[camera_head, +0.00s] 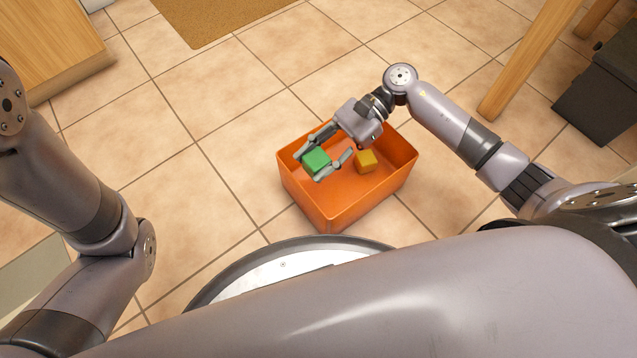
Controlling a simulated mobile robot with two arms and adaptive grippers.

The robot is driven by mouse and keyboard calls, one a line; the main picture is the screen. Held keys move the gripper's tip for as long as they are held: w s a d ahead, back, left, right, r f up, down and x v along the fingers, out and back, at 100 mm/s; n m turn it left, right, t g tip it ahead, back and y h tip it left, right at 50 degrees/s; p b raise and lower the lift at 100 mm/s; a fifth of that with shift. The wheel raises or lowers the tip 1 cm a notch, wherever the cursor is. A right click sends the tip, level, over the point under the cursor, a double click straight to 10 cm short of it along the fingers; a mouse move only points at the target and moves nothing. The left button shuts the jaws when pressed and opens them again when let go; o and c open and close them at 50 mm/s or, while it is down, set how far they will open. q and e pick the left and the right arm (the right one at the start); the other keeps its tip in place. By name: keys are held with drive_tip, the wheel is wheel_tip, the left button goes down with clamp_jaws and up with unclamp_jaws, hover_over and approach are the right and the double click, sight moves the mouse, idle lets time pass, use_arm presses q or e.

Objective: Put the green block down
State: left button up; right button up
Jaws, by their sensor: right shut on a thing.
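The green block (316,161) is between the fingers of my right gripper (322,162), which is shut on it. The gripper and block are over the left part of an orange open box (340,209) on the floor. I cannot tell whether the block touches the box's bottom. A yellow block (366,160) lies in the box, to the right of the green one and apart from it. My left arm is at the left edge, and its gripper is out of view.
The tiled floor (220,130) around the box is mostly clear. A brown mat (215,18) lies at the top. A wooden cabinet (55,45) stands at the upper left. A wooden leg (525,60) and a dark grey bin (600,90) stand at the right.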

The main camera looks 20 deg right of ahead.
wheel_tip(320, 180, down, 8)
drive_tip(key=b, duration=0.4)
drive_tip(key=shift+f, duration=0.1)
drive_tip(key=shift+f+b, duration=0.2)
drive_tip(key=shift+b, duration=0.1)
drive_tip(key=shift+r, duration=0.15)
drive_tip(key=shift+f, duration=0.6)
drive_tip(key=o, duration=1.1)
drive_tip(key=shift+o, duration=0.2)
